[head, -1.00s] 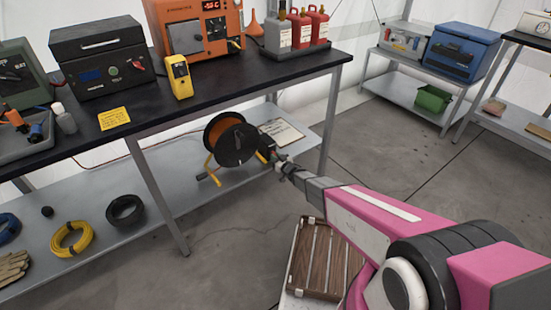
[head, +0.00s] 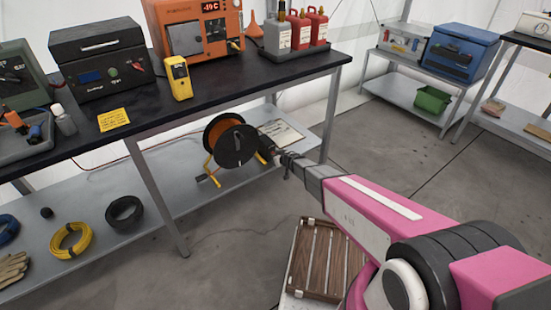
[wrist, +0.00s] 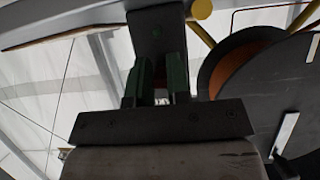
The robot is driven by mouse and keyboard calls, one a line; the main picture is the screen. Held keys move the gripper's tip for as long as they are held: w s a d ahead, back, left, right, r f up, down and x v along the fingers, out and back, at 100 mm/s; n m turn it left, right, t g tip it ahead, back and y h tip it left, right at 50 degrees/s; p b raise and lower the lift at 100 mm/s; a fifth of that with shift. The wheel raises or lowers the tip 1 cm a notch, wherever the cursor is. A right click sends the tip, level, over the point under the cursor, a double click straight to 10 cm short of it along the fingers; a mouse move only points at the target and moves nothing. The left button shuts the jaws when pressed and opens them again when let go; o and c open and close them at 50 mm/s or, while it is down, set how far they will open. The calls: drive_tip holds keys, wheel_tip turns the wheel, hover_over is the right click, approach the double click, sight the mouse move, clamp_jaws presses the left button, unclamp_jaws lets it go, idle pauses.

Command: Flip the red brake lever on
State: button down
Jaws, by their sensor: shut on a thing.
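The cable reel (head: 235,147) has a dark disc, an orange drum and yellow legs, and stands on the lower shelf of the long bench. Its dark disc (wrist: 285,95) fills the right side of the wrist view. My gripper (head: 272,157) is at the right side of the reel. In the wrist view, my gripper (wrist: 157,85) has its two green-padded fingers close together at a dark plate (wrist: 157,30) beside the disc. The jaws are shut at the brake lever's place. The red lever itself is hidden by the jaws, so its position cannot be told.
The bench top (head: 215,95) overhangs the reel, and a bench leg (head: 329,125) stands right of my gripper. A clipboard (head: 283,131) lies behind it on the shelf. A wooden slatted case (head: 322,262) is below my arm. The floor between the benches is open.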

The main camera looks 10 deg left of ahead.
drive_tip(key=shift+w+r+g+h, duration=0.1)
drive_tip(key=shift+r+g+h, duration=0.25)
drive_tip(key=shift+g+h, duration=0.35)
drive_tip(key=shift+r+g+h, duration=0.3)
drive_tip(key=shift+g+h, duration=0.3)
drive_tip(key=shift+h, duration=0.2)
drive_tip(key=shift+a+r+g+h, duration=0.1)
drive_tip(key=shift+r+g+h, duration=0.05)
drive_tip(key=shift+g+h, duration=0.2)
drive_tip(key=c, duration=1.1)
unclamp_jaws()
drive_tip(key=v, duration=1)
drive_tip(key=shift+d+r, duration=0.2)
drive_tip(key=shift+r, duration=0.05)
